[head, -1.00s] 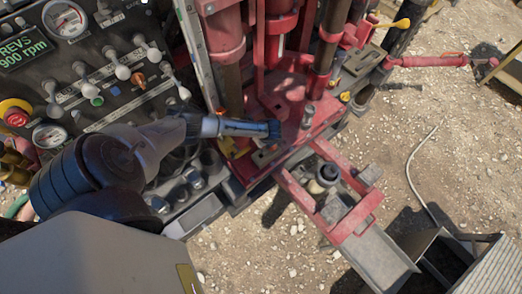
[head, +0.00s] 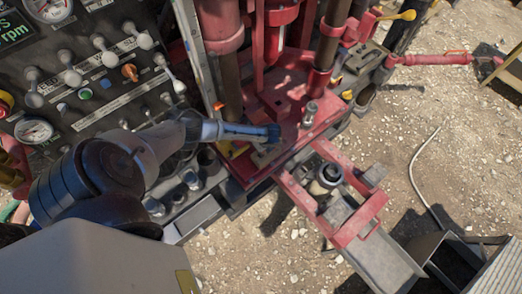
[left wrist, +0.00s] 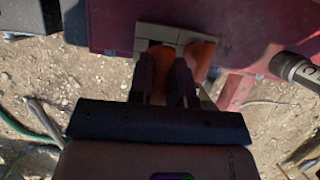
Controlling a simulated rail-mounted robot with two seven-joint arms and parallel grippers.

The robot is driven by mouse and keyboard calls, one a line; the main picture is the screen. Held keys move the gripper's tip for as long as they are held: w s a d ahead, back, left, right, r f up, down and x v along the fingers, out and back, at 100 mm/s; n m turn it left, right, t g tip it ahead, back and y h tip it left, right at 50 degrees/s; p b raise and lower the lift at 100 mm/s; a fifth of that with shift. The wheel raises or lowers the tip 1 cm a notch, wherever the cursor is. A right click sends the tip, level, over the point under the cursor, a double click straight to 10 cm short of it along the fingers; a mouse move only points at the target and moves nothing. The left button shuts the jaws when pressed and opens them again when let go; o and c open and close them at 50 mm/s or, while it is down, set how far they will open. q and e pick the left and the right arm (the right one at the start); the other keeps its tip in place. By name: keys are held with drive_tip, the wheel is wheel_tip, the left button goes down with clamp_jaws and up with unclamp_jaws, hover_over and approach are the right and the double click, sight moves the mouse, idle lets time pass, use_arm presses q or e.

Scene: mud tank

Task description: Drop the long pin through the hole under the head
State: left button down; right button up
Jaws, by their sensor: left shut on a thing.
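My left gripper (head: 274,134) reaches in from the left and sits low over the red deck (head: 292,128), near a tan plate (head: 266,157). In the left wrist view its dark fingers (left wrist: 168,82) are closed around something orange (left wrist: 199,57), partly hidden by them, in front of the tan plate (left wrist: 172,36). I cannot tell clearly what the held piece is. The hole is not clearly visible.
A control panel with levers (head: 98,85) fills the upper left. Red columns (head: 281,45) rise behind the deck. A red frame (head: 357,218) with a round fitting (head: 326,178) and a grey chute (head: 383,262) extends toward the lower right. Gravel lies around.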

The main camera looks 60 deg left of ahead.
use_arm(q)
wheel_tip(320, 180, down, 4)
drive_tip(key=b, duration=0.4)
drive_tip(key=shift+f, duration=0.2)
drive_tip(key=shift+r, duration=0.1)
drive_tip(key=c, duration=1.1)
unclamp_jaws()
drive_tip(key=shift+o, duration=0.2)
